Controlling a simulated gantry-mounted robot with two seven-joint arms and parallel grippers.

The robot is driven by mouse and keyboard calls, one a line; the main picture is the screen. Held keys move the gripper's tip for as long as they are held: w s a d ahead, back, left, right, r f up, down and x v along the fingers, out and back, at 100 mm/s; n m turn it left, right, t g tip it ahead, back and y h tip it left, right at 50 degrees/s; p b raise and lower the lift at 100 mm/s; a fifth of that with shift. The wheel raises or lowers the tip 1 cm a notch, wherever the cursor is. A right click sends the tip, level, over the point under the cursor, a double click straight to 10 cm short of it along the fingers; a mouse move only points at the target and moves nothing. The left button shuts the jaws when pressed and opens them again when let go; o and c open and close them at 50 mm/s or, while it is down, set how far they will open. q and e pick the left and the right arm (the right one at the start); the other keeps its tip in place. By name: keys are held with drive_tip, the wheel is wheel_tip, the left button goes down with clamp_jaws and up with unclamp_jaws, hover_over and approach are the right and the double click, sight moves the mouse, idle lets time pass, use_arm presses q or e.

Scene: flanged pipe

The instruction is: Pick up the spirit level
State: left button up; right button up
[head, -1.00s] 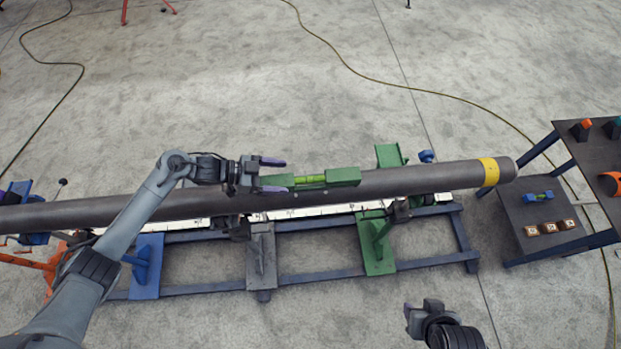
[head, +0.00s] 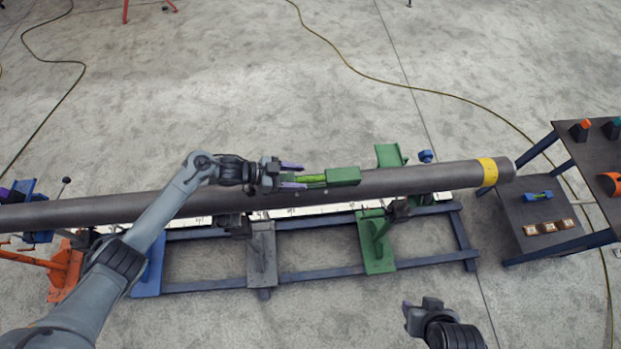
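The green spirit level (head: 343,177) lies lengthwise on top of the grey pipe (head: 420,179), with a bright yellow-green middle part. My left gripper (head: 298,176) is at the level's left end, its two purple-tipped fingers apart and pointing right. The fingers appear to lie on either side of the level's left part, which they and the gripper body partly hide. I cannot tell if they touch it. My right gripper (head: 418,308) hangs low at the bottom right, far from the level; its finger gap is not clear.
The pipe rests on a blue frame with grey (head: 262,250) and green (head: 376,245) supports. A green bracket (head: 390,156) stands behind the pipe. At right, a low dark shelf holds a small blue level-like item (head: 537,196) and wooden blocks (head: 548,227). The floor behind is mostly clear.

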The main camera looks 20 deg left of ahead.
use_arm(q)
drive_tip(key=c, duration=0.7)
drive_tip(key=shift+r, duration=0.1)
drive_tip(key=shift+c, duration=0.3)
